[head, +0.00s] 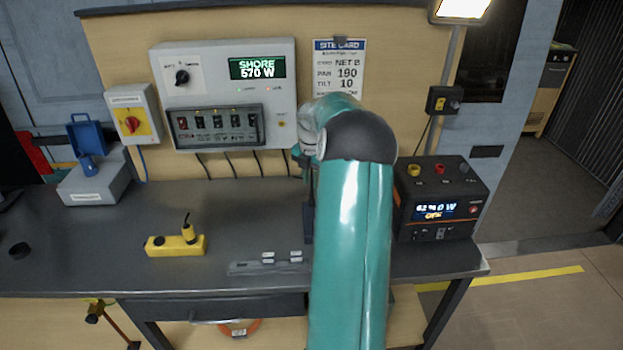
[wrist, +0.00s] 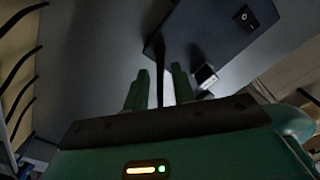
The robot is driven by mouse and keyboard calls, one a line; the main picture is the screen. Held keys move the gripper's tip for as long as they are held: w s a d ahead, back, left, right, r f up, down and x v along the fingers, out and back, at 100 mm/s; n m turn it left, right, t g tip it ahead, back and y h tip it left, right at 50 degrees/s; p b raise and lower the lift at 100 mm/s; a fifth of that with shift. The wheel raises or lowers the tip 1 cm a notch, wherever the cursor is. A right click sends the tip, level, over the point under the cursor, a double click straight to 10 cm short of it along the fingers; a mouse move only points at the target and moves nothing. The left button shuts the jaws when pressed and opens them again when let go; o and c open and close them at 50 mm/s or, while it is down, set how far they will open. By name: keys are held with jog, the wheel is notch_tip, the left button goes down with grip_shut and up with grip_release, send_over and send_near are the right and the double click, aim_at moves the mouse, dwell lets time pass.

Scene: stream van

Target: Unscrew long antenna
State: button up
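In the wrist view, my gripper (wrist: 158,86) has its two green fingers apart. A thin black rod (wrist: 160,78), which looks like the long antenna, stands in the gap between them. Space shows on both sides of it, so the gripper is open around or just in line with it. The rod runs up to the edge of a dark blue box (wrist: 205,38) with a black switch. In the head view my arm hides the gripper and the rod. A narrow dark part (head: 308,205), perhaps of that box, shows left of my arm on the bench.
The grey bench (head: 110,235) holds a yellow block (head: 165,246) at left, a grey case (head: 92,186) and a black power unit (head: 440,195) close right of my arm. A panel (head: 228,85) with hanging cables is on the back board. The bench is clear at middle left.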

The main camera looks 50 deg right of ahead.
jog(key=m, duration=0.3)
jog(key=shift+m, duration=0.4)
jog(key=m, duration=0.4)
grip_shut()
jog(key=shift+n, duration=2)
